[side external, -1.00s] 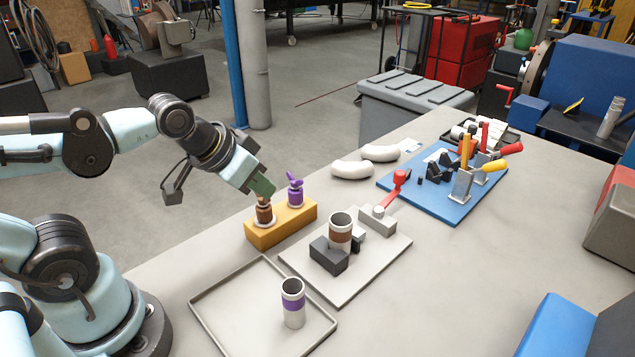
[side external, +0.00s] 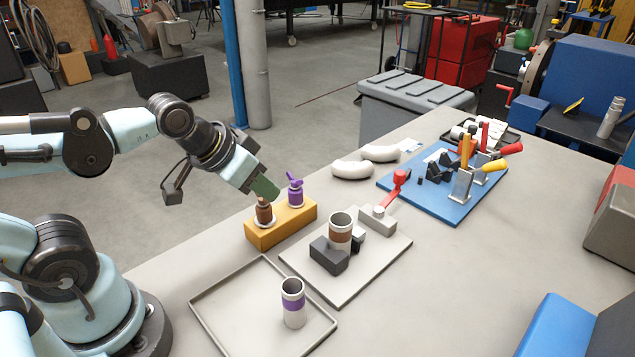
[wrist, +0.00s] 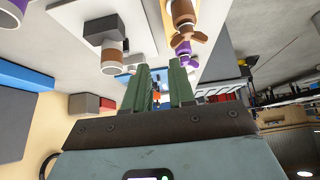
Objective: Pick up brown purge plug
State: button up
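The brown purge plug (side external: 264,213) stands upright in the left end of the orange-yellow block (side external: 283,225). The purple plug (side external: 295,190) stands in the same block, right of it. My gripper (side external: 265,192) has its green fingers tilted down just above the brown plug, overlapping its top in the side view. In the wrist view the two fingers (wrist: 158,80) are apart with nothing between them. The brown plug's winged handle (wrist: 187,38) shows beyond the right finger's tip. Whether a finger touches the plug cannot be told.
A brown-banded tube (side external: 341,232) stands by dark blocks on a light plate (side external: 312,284). A purple-banded tube (side external: 293,304) stands in a shallow tray (side external: 216,316). White curved pipes (side external: 352,170) and a blue board (side external: 440,202) lie farther back.

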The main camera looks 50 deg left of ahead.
jog(key=o, duration=0.7)
jog(key=n+g+h, duration=0.3)
jog(key=n+g, duration=0.1)
jog(key=n, duration=2.3)
send_near(262, 203)
jog(key=x, duration=0.4)
jog(key=a+x, duration=0.1)
jog(key=x, duration=0.1)
jog(key=shift+w+a+f, duration=0.1)
jog(key=shift+w, duration=0.2)
jog(key=shift+s+x, duration=0.1)
jog(key=shift+x, duration=1.25)
jog(key=shift+s+x, duration=0.15)
jog(key=shift+x, duration=1.2)
